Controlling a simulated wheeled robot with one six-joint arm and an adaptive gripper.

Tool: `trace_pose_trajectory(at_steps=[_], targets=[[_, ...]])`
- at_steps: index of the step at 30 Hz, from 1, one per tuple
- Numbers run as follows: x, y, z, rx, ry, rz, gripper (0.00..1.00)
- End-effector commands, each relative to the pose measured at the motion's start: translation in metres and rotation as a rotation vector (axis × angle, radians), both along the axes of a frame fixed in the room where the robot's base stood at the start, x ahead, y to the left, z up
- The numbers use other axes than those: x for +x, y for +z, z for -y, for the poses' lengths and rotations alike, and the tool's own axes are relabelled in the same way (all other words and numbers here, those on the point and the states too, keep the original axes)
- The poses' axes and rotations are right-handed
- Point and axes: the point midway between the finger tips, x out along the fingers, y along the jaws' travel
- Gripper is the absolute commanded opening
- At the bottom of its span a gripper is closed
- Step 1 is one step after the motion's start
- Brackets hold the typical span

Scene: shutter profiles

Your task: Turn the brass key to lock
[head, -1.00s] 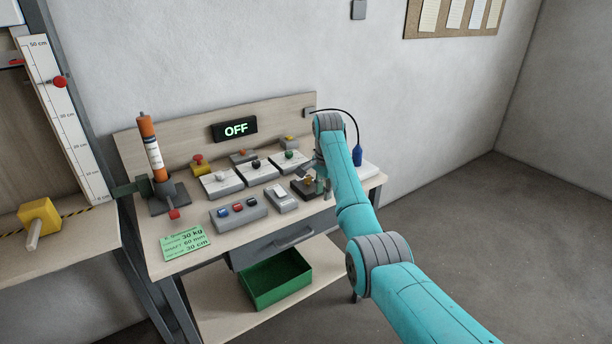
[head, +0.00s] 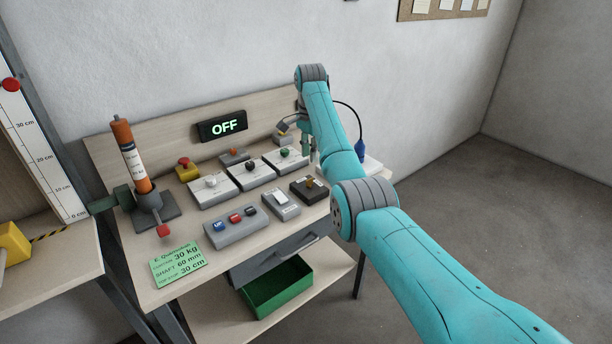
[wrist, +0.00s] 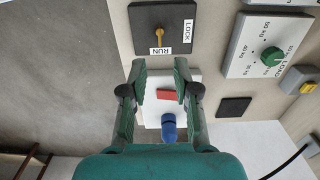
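The brass key (wrist: 159,38) stands in a black switch plate (wrist: 143,15) at the top of the wrist view. The key's long side lines up with the RUN label (wrist: 160,51); the LOCK label (wrist: 187,37) is to its right. In the head view the key (head: 310,183) shows on its dark box (head: 318,194) at the bench's right front. My gripper (wrist: 162,72) is open and empty, its two fingers apart and clear of the key. In the head view it hangs above the back right of the bench, partly hidden by my arm.
A green knob (wrist: 273,56) sits on a load panel beside the key switch. A white block (wrist: 153,90) and blue object (wrist: 169,128) lie below my fingers in the wrist view. The display (head: 222,126) reads OFF. A rocker switch (head: 281,200) is left of the key box.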

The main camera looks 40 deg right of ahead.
Motion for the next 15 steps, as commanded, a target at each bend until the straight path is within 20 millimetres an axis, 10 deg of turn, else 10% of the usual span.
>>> trace_pose_trajectory(at_steps=[15], targets=[[0.0,-0.083,0.0,0.001,0.0,-0.002,0.3]])
